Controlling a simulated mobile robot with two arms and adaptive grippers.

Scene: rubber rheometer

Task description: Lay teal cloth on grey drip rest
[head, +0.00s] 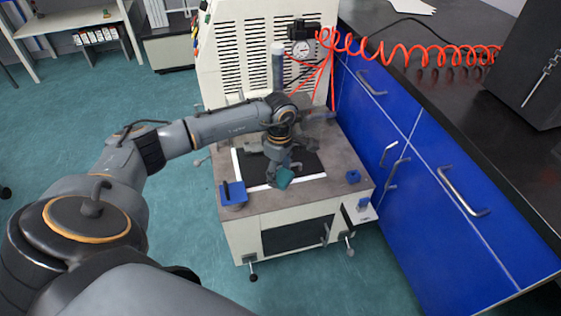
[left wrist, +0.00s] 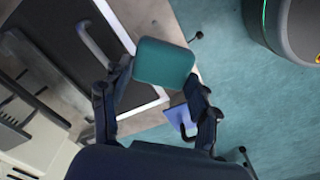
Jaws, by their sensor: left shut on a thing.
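The teal cloth (head: 285,178) is a small, flat, rounded square held in my left gripper (head: 279,170). In the left wrist view the cloth (left wrist: 163,63) sits between the two fingertips, which are shut on it. In the head view it appears over the front part of a black, white-edged panel on the machine's worktop; I cannot tell its exact height. I cannot clearly pick out the grey drip rest in either view. My right gripper is out of view.
Blue cabinets (head: 400,130) flank the machine on the right. A coiled orange hose (head: 430,55) runs above. Teal floor lies open at left.

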